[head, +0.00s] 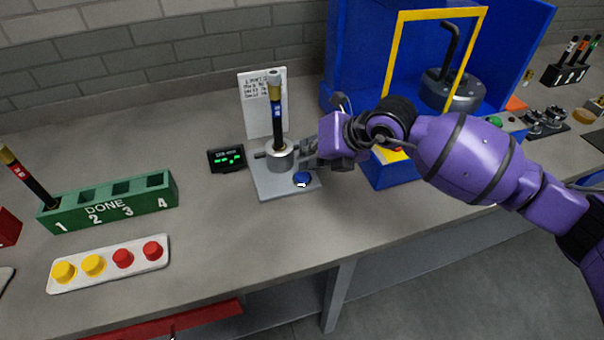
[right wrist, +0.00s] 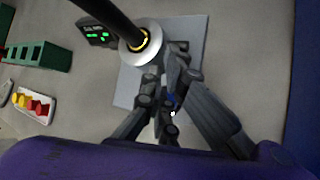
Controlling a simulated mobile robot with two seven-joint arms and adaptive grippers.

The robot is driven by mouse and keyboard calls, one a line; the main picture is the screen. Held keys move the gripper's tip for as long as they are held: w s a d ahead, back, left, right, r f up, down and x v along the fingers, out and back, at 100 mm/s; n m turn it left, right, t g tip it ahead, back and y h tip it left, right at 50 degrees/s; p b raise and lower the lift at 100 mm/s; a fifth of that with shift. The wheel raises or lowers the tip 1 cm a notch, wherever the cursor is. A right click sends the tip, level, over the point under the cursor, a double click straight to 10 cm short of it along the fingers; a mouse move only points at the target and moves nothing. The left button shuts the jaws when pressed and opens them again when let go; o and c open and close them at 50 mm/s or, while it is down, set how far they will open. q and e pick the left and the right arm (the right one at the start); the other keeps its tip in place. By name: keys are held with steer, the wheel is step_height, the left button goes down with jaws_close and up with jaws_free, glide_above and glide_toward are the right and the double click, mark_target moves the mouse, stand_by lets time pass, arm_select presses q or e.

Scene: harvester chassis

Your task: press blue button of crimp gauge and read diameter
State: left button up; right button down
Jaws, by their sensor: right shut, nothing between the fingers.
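The crimp gauge has a grey base plate (head: 268,187) with a round metal holder (head: 281,158). A black hose with a gold end (head: 276,110) stands upright in the holder. The blue button (head: 302,179) is at the plate's front right; in the right wrist view it is mostly hidden behind the fingers (right wrist: 171,99). The small display (head: 227,158) left of the plate shows green characters, too small to read. My right gripper (head: 308,152) is shut and empty, just above and behind the button, close beside the holder; contact cannot be told. My left gripper is not in view.
A green DONE rack (head: 110,205) with numbered slots holds one hose at slot 1. A white tray (head: 108,265) holds yellow and red caps. A blue press with a yellow frame (head: 398,55) stands right of the gauge. A paper note (head: 256,105) stands behind it.

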steer(key=shift+f, duration=0.35)
